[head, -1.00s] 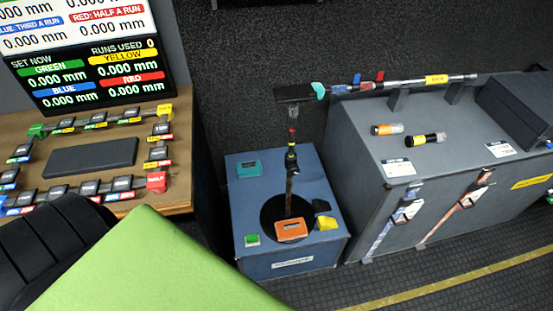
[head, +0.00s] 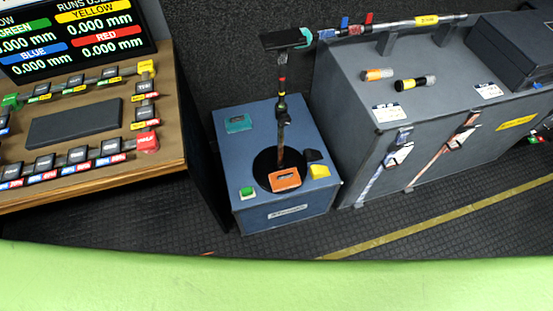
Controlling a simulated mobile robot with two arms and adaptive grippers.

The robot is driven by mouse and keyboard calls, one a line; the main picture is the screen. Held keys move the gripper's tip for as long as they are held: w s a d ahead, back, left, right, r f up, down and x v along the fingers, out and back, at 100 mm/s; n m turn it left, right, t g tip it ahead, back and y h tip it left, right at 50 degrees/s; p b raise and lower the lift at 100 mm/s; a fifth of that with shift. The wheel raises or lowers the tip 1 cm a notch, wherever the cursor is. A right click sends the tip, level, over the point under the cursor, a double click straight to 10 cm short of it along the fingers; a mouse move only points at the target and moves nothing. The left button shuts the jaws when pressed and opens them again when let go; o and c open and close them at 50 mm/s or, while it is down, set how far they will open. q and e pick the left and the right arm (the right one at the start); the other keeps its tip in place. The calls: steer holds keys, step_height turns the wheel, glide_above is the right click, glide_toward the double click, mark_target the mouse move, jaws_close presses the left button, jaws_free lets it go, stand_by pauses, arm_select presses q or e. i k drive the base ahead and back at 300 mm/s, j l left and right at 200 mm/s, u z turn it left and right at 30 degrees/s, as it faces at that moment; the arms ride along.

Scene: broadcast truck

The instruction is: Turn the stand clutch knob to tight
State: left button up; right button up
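A stand (head: 281,140) rises upright from a round black base (head: 262,168) on a blue box in the middle of the head view. A small dark fitting with a knob-like part (head: 281,104) sits partway up the pole. A black head block (head: 284,39) with a teal part (head: 305,37) tops the pole, beside a long horizontal rod. I cannot tell which part is the clutch knob or how it is set. Neither of my grippers shows.
The blue box (head: 240,150) carries an orange device (head: 285,179) and green, teal and yellow items. A grey cabinet (head: 345,150) stands right, a wooden console (head: 170,160) with keys left. Dark floor lies in front. A light green surface (head: 270,285) fills the bottom.

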mark_target(285, 119)
steer(key=i+l+u, duration=0.1)
steer(key=l+u, duration=0.15)
steer(key=u, duration=0.15)
steer(key=i+l+u, duration=0.1)
steer(key=l+u, duration=0.4)
steer(key=u, duration=0.25)
steer(key=l+u, duration=0.4)
steer(key=j, duration=0.1)
